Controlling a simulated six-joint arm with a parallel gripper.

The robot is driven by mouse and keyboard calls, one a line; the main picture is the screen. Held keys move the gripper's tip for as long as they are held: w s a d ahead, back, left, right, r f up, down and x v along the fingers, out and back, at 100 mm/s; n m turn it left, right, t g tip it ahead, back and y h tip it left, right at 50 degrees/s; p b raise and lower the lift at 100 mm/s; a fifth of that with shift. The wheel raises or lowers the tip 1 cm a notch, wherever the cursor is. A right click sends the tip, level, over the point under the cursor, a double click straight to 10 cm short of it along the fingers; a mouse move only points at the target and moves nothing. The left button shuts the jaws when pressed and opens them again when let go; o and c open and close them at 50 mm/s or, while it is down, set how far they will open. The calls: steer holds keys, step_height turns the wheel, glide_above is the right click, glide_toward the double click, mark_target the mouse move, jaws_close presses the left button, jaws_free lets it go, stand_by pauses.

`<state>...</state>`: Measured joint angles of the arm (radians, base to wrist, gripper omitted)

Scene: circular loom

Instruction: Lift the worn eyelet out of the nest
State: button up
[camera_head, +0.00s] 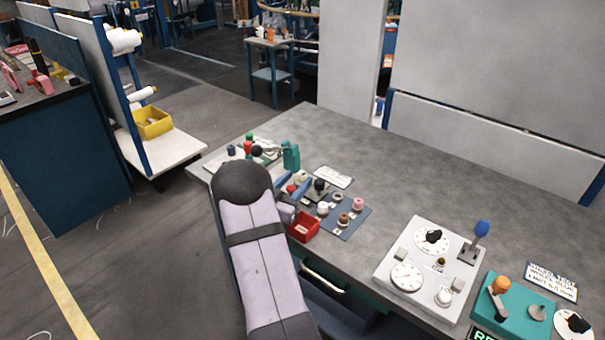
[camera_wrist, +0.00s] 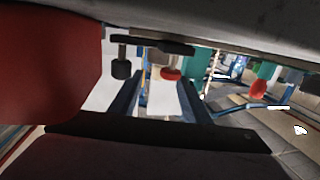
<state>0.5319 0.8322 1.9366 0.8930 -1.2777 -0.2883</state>
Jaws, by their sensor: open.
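My gripper (camera_head: 303,178) is low over the bench in the head view, beyond the end of my pale arm. In the wrist view my gripper (camera_wrist: 158,88) shows two blue fingers standing apart with no object clearly held between them. I cannot pick out the worn eyelet or its nest for certain. A blue mat (camera_head: 355,226) beside my gripper carries small white, brown and pink spool-like or ring-like pieces. A dark round-topped piece (camera_head: 320,185) stands close to the right of my gripper. My arm hides part of the bench.
A red bin (camera_head: 303,228) stands just in front of my gripper and fills the left of the wrist view (camera_wrist: 50,60). A teal bottle (camera_head: 291,156) stands behind. A pale dial board (camera_head: 413,288) lies right. The bench middle and back are clear.

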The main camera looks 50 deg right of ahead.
steer(key=shift+x, duration=0.8)
jaws_close()
steer(key=shift+r, duration=0.1)
step_height(320, 180, up, 10)
steer(key=b, duration=0.1)
stand_by(0.3)
